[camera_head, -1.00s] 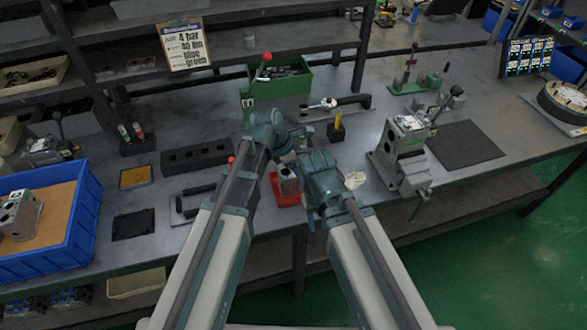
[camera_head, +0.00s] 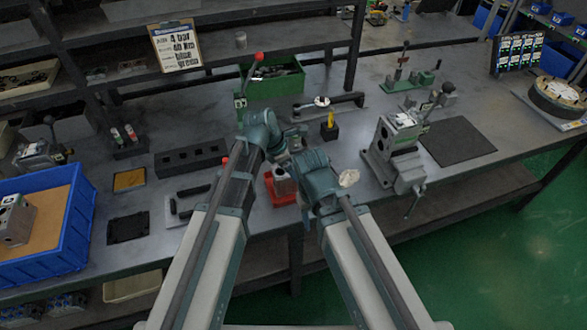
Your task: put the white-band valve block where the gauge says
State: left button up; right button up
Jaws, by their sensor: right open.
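A grey valve block (camera_head: 281,182) sits in a small red tray (camera_head: 285,200) at the front middle of the bench. Another grey block (camera_head: 14,220) lies in the blue bin at the left. I cannot make out a white band on either. A small round white dial (camera_head: 322,101) sits near a dark bar at the back; its reading is too small. My right gripper (camera_head: 284,158) is open just above and behind the red tray, partly covered by the wrists. My left arm reaches beside it, and its fingers are hidden.
A blue bin (camera_head: 74,235) stands at the left. A dark slotted rack (camera_head: 190,158), a green bin (camera_head: 272,88) and a grey clamp fixture (camera_head: 396,150) stand on the bench. A clipboard sign (camera_head: 176,46) hangs behind. A black mat (camera_head: 457,140) at the right is empty.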

pick_arm(q)
jog(key=p+v, duration=1)
jog(key=v, duration=0.2)
jog(key=shift+p, duration=0.4)
jog(key=shift+a, duration=0.1)
jog(key=s+a+f+m+y, duration=0.15)
jog(key=s+a+m, duration=0.4)
jog(key=m, duration=0.55)
jog(key=s+a+m+y, duration=0.35)
jog(key=a+m, duration=0.35)
jog(key=m, duration=0.3)
jog(key=s+d+m+g, duration=0.1)
jog(key=s+d+m, duration=0.3)
jog(key=d, duration=0.7)
jog(key=shift+s+g, duration=0.3)
jog(key=shift+s, duration=0.8)
